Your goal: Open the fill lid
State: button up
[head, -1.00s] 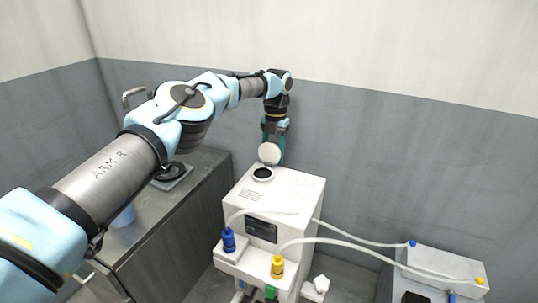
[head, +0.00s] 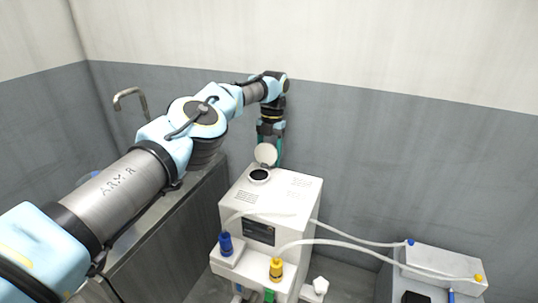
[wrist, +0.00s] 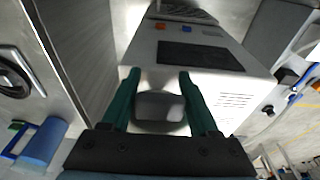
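The white machine (head: 285,195) stands on the floor in the middle of the head view. Its round fill lid (head: 265,154) is raised, standing up at the back edge of the dark round fill opening (head: 259,176). My gripper (wrist: 158,76) points down just behind the lid. Its two green fingers are apart in the wrist view. A grey rounded piece (wrist: 160,108), which seems to be the lid, shows between them with gaps at the sides. In the head view the lid partly hides the fingers, so I cannot tell whether they touch it.
A blue connector (head: 226,244) and a yellow connector (head: 277,269) sit on the machine's front, with pale hoses running right to a white box (head: 445,262). A dark counter (head: 165,235) with a tap (head: 130,95) stands at left. A grey wall is close behind my gripper.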

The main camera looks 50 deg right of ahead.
jog(key=o, duration=0.3)
jog(key=shift+d+r, duration=0.1)
jog(key=shift+r, duration=0.05)
jog(key=shift+o, duration=0.2)
jog(key=shift+r, duration=0.55)
notch_tip(320, 180, up, 7)
jog(key=p, duration=0.2)
jog(key=shift+r+p, duration=0.15)
jog(key=shift+p, duration=0.25)
jog(key=shift+r+p, duration=0.75)
jog(key=shift+r, duration=0.05)
